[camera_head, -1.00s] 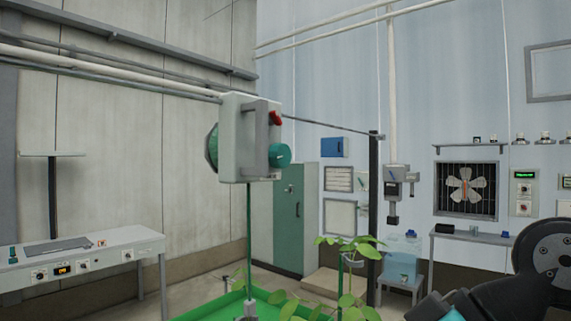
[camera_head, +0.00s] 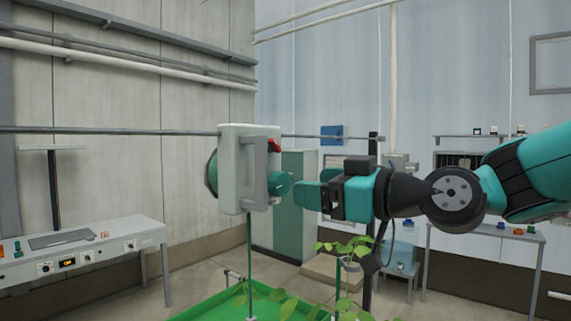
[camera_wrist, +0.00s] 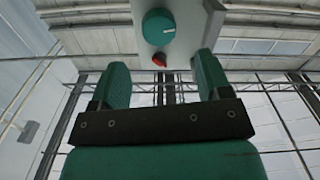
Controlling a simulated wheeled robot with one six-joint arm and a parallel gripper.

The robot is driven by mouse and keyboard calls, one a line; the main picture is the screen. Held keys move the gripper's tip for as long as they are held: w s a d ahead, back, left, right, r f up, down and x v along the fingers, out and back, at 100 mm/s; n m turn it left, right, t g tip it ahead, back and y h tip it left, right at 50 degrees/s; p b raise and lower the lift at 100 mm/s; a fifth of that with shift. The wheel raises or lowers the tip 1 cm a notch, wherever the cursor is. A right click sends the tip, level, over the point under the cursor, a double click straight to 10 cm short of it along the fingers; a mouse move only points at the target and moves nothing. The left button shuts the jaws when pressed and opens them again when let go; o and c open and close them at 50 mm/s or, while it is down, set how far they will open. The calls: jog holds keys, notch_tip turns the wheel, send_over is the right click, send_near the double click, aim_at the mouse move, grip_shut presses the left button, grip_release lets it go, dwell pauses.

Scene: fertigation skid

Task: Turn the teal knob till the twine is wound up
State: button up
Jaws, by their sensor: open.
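The teal knob (camera_head: 279,184) sticks out from the right side of a pale box (camera_head: 232,170) hung on a horizontal rod. A green twine (camera_head: 249,262) runs straight down from the box to a grey piece above the green tray. My gripper (camera_head: 302,195) is just right of the knob, pointing at it, with a small gap. In the wrist view the knob (camera_wrist: 158,27) shows ahead with a white mark on its face, and my open, empty fingers (camera_wrist: 160,80) stand either side below it. A red lever (camera_head: 274,145) sits above the knob in the head view.
A green tray (camera_head: 205,312) with leafy plants (camera_head: 345,247) lies below. A dark post (camera_head: 372,225) stands behind my gripper. A bench with controls (camera_head: 85,250) is at left, and a green cabinet (camera_head: 300,215) is behind the box.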

aim_at(283, 182)
jog(key=p+x, duration=0.3)
jog(key=x, duration=0.3)
jog(key=shift+a+r, duration=0.1)
jog(key=shift+w+a, duration=0.35)
jog(key=shift+a, duration=0.1)
jog(key=c, duration=0.9)
